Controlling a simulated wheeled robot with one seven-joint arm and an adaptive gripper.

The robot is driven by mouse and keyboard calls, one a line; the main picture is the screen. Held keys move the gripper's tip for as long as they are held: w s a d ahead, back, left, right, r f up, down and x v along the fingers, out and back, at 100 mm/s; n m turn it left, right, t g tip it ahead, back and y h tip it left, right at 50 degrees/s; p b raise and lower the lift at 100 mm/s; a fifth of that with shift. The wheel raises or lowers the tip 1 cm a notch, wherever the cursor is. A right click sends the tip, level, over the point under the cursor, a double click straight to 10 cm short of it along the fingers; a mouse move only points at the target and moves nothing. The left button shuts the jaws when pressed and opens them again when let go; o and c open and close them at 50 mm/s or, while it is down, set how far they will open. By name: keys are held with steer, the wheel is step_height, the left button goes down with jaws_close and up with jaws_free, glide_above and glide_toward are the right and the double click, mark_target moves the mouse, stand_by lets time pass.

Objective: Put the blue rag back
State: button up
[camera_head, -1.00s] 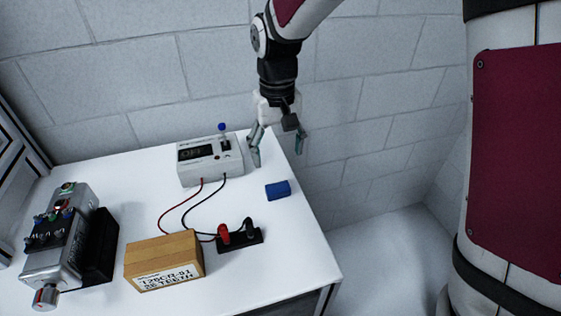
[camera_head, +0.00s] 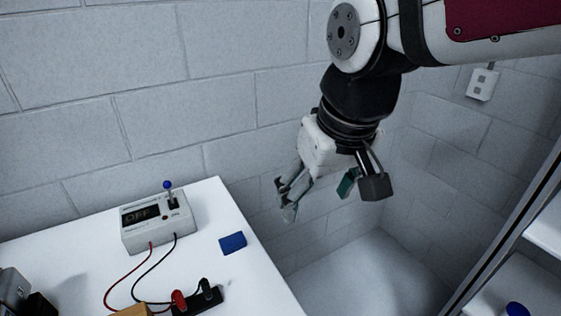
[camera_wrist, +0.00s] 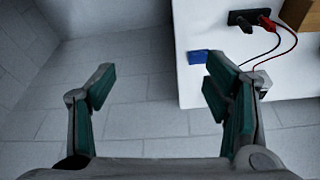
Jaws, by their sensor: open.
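The blue rag (camera_head: 232,243) is a small folded block lying flat on the white table (camera_head: 75,262), near its right edge. It also shows in the wrist view (camera_wrist: 198,57), beyond my right finger and close to the table edge. My gripper (camera_head: 318,190) is open and empty, in the air to the right of the table and apart from the rag.
A grey meter box (camera_head: 155,222) with a blue-tipped lever stands behind the rag. Red and black leads run to a black terminal block (camera_head: 199,299). A cardboard box (camera_head: 131,311) is cut off below. A shelf unit (camera_head: 535,222) stands at right, with clear floor between.

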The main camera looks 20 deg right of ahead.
steer(key=s+d+t, duration=0.1)
steer(key=s+d, duration=0.1)
steer(key=s, duration=0.4)
steer(key=shift+s+d+f+m, duration=0.2)
steer(key=shift+s+f+m, duration=0.1)
steer(key=shift+s, duration=0.05)
steer(key=shift+a, duration=0.1)
